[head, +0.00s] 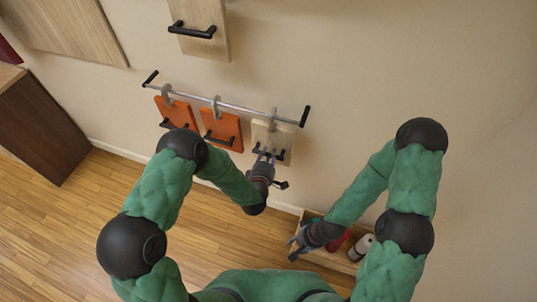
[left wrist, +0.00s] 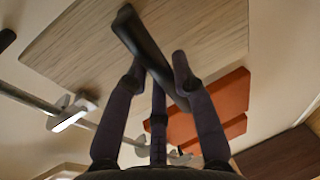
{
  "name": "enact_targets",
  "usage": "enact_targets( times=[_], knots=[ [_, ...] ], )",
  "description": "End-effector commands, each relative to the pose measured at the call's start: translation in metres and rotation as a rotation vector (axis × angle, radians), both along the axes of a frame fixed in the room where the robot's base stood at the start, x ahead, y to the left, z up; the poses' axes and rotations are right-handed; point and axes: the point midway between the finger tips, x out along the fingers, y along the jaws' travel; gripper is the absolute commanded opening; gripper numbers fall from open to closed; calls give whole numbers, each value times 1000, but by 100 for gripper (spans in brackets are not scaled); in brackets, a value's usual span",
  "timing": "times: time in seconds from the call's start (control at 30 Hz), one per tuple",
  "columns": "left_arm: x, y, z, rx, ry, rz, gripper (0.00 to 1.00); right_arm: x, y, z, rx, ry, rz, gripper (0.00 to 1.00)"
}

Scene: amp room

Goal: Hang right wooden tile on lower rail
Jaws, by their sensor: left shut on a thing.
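The right wooden tile (head: 272,139) is pale, with a grey hook on top and a black bar handle. It is upright at the right end of the lower rail (head: 240,105). Its hook overlaps the rail in the head view; whether it bears on it I cannot tell. My left gripper (head: 266,156) is shut on the tile's handle. In the left wrist view the fingers (left wrist: 157,80) straddle the dark handle, before the wooden face (left wrist: 90,50), with a hook (left wrist: 72,112) at the rail. My right gripper (head: 293,248) is low, away from the tile, its fingertips apart and empty.
Two orange tiles (head: 221,128) hang left of the wooden tile. Another wooden tile (head: 205,45) with a black handle is higher on the wall. A wooden box (head: 335,262) with bottles stands beside my right gripper. A brown cabinet (head: 38,125) is at left.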

Motion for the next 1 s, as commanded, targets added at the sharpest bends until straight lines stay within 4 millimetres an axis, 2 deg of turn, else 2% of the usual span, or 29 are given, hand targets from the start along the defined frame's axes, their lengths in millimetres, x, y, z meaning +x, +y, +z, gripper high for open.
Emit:
enact_targets(
  times=[0.37,0.4,0.47,0.5,0.83,1.0],
  knots=[
    [1,0,1,-1,-6,1,0,0,0,-1,0,0,0,40],
    [1,0,1,-1,-6,1,34,0,0,-1,0,0,0,40],
    [1,0,1,-1,-5,1,51,0,0,-1,0,0,0,40],
    [1,0,1,-1,-5,1,53,0,0,-1,0,0,0,40],
    [-2,0,-2,1,3,0,53,0,0,-1,0,-1,0,40],
    [-17,3,3,0,1,0,53,0,0,-1,0,0,0,40]
  ],
)
